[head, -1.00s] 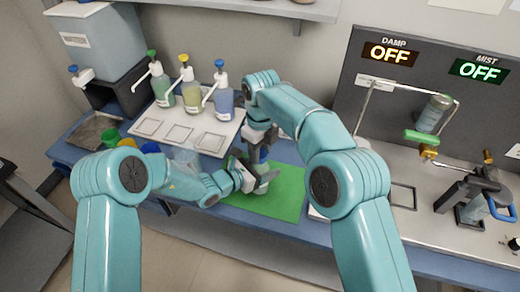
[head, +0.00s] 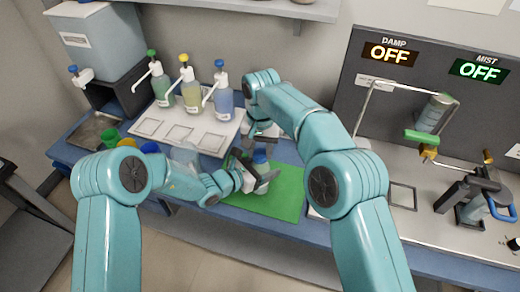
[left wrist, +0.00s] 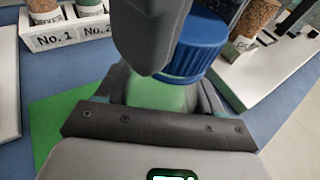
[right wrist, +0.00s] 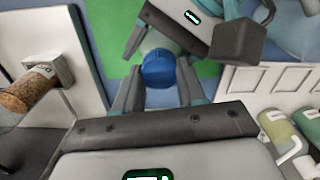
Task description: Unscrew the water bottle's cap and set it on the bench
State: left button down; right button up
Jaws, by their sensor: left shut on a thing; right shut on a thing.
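The water bottle (left wrist: 155,95) is clear, and the green mat shows through it in the left wrist view. Its blue cap (left wrist: 200,45) shows at the bottle's top; I cannot tell whether it is loose. My left gripper (head: 262,180) comes in from the side and is shut on the bottle. My right gripper (right wrist: 158,82) is above the bottle and shut on the blue cap (right wrist: 158,70), which sits between its fingers. In the head view the cap (head: 260,156) shows just below the right gripper. The bottle's lower part is mostly hidden by my left gripper.
The green mat (head: 285,195) lies on the blue bench under the bottle, with bare mat to the right. Several pump bottles (head: 190,88) stand on a white tray (head: 215,140) behind. A panel with a spray rig (head: 430,115) stands at right. Coloured cups (head: 110,137) are at left.

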jog(key=n, duration=1.5)
jog(key=shift+n, duration=0.4)
jog(key=n, duration=0.4)
jog(key=shift+r+n, duration=0.1)
jog(key=shift+n, duration=0.3)
jog(key=n, duration=0.2)
jog(key=shift+a+n, duration=0.1)
jog(key=shift+n, duration=0.3)
jog(key=n, duration=0.6)
jog(key=shift+r, duration=0.15)
